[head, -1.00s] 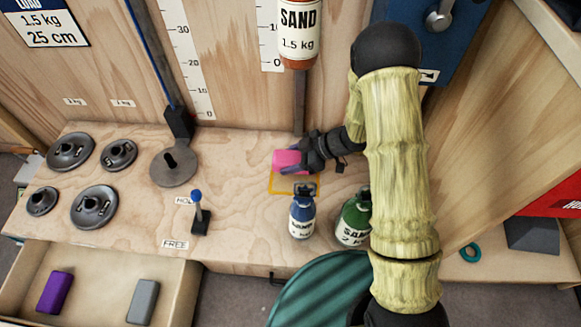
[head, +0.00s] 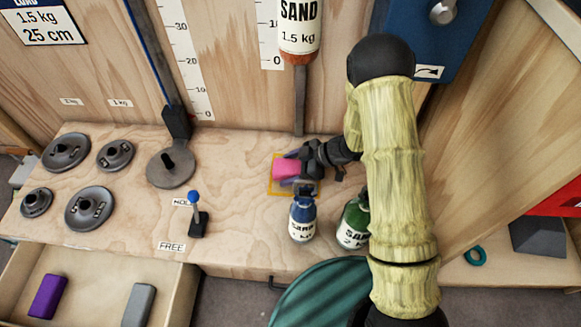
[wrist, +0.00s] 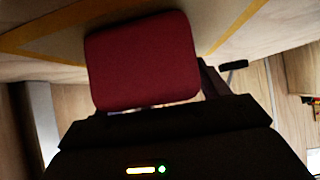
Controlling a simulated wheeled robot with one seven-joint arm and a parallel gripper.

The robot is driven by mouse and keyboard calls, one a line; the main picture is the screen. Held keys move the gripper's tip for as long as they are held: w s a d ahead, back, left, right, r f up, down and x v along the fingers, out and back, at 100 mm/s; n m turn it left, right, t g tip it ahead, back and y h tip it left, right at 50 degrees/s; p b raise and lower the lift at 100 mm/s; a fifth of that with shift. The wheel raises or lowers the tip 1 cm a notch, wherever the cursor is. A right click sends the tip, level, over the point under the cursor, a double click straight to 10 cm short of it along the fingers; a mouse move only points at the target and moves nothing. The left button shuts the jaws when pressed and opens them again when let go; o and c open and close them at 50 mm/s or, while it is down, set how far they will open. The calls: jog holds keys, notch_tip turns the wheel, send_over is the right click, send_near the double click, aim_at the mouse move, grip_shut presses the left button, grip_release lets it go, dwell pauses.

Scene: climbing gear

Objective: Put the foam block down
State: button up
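The foam block (head: 285,168) is pink in the head view and lies within the yellow outline (head: 270,190) on the wooden bench. It looks dark red in the wrist view (wrist: 145,62), with the yellow outline (wrist: 40,45) behind it. My gripper (head: 295,172) reaches in from the right with its fingers around the block and appears shut on it. I cannot tell whether the block's underside touches the bench. My gripper partly hides the outline's right side.
A blue sand bottle (head: 302,220) and a green sand bottle (head: 353,222) stand close in front of my gripper. A hanging sand cylinder (head: 299,35) is behind. Round weights (head: 89,208) and a lever (head: 197,215) stand left. An open drawer (head: 95,300) holds purple and grey blocks.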

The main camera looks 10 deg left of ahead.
aim_at(295, 166)
jog(key=shift+r, duration=0.15)
jog(key=p+v, duration=0.4)
jog(key=v, duration=0.2)
jog(key=shift+d+r, duration=0.25)
jog(key=shift+r, duration=0.1)
jog(key=shift+d+r+p, duration=0.1)
jog(key=shift+d+p, duration=0.25)
